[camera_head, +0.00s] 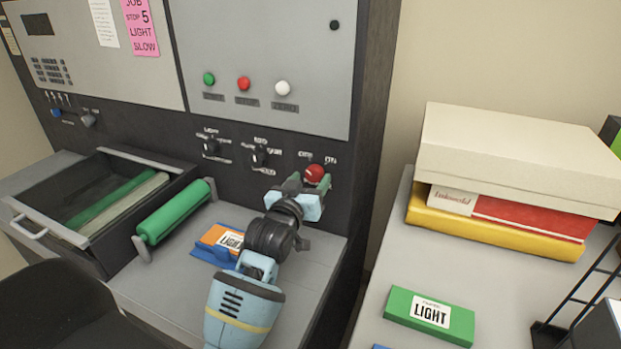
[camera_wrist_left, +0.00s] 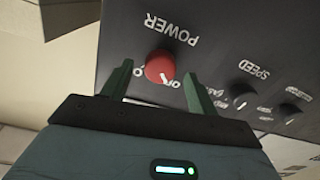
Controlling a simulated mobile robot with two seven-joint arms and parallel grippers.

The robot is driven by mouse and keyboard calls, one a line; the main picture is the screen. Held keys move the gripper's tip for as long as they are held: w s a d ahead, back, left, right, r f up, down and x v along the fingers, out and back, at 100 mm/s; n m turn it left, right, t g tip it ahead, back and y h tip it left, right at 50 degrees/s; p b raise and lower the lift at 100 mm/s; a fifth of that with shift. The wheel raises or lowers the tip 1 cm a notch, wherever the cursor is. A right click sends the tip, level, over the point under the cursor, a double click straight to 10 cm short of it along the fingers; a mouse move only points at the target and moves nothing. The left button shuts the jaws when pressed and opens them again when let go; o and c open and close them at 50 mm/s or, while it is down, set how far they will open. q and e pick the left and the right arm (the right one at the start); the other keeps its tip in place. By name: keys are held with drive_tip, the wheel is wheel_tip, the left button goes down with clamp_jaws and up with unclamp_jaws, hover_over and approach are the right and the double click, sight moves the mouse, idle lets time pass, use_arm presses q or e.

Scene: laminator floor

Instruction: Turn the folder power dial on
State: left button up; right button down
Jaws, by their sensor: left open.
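The red power dial (camera_head: 315,173) sits on the dark lower panel of the machine, between small OFF and ON labels. In the left wrist view the dial (camera_wrist_left: 160,67) appears upside down under the word POWER, with a small pale mark at its lower edge. My left gripper (camera_head: 308,184) is open in front of the dial. In the left wrist view its two green fingers (camera_wrist_left: 158,72) stand one on each side of the dial, with gaps visible. I cannot tell how deep the fingertips reach. My right gripper is not in view.
Two black knobs (camera_head: 258,157) lie left of the dial; green, red and white buttons (camera_head: 244,84) sit above. A green roller (camera_head: 175,211) and an orange-blue LIGHT box (camera_head: 222,238) are beside my arm. Boxes (camera_head: 520,155) and a green LIGHT box (camera_head: 430,315) occupy the right table.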

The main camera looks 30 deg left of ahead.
use_arm(q)
drive_tip(key=shift+w+a, duration=0.1)
drive_tip(key=shift+w, duration=0.75)
drive_tip(key=c, duration=1)
